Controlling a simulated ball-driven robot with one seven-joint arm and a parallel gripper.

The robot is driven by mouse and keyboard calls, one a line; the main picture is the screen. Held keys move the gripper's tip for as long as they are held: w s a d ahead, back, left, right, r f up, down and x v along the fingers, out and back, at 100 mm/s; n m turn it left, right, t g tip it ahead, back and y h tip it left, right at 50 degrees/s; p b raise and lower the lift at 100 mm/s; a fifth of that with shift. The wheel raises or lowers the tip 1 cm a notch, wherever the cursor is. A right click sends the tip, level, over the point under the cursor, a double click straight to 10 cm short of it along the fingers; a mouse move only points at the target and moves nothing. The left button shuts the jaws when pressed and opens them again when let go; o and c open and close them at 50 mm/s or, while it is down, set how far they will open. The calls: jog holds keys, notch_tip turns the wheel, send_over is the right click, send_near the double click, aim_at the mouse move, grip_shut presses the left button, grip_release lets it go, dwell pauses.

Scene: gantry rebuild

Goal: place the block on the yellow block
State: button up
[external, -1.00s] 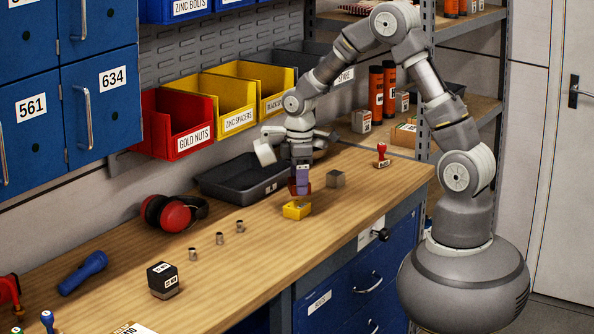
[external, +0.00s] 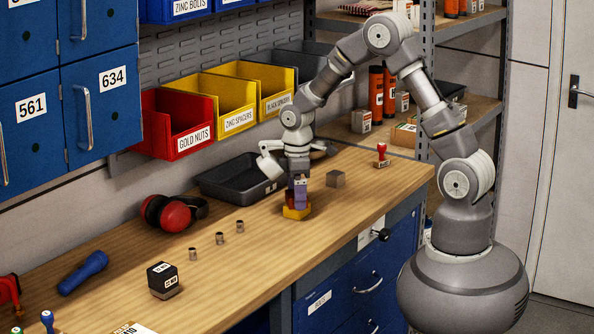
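The yellow block (external: 290,213) sits on the wooden workbench, near its front edge. My gripper (external: 300,196) points straight down just above and in front of it, and a purple finger reaches to its top. A little dark red (external: 289,196) shows to the left of the finger, right over the yellow block. It appears to be the small red block, mostly hidden by the finger. I cannot tell whether the red block rests on the yellow one or is still gripped.
A red-handled stamp (external: 382,156) is further right. Small metal cylinders (external: 220,238), a black block (external: 162,276) and red earmuffs (external: 174,213) lie left. The front bench between is clear.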

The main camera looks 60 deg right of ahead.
notch_tip(320, 180, up, 12)
jog(key=p, duration=0.3)
jog(key=shift+r+p, duration=0.15)
jog(key=shift+p, duration=0.2)
jog(key=w+r+m+t, duration=0.25)
jog(key=r+t, duration=0.25)
jog(key=r, duration=1)
jog(key=w+r+m+t, duration=0.2)
jog(key=r+m+t, duration=0.15)
jog(key=r, duration=1.15)
jog(key=s+r+m+t, duration=0.1)
jog(key=s+r+t, duration=0.2)
jog(key=r, duration=0.8)
jog(key=s+r+m+t, duration=0.2)
jog(key=s+r+t, duration=0.2)
jog(key=r, duration=0.7)
jog(key=shift+d+v, duration=0.25)
jog(key=shift+v, duration=1)
notch_tip(320, 180, down, 7)
jog(key=b, duration=0.6)
jog(key=shift+r+b, duration=0.2)
jog(key=shift+b, duration=0.1)
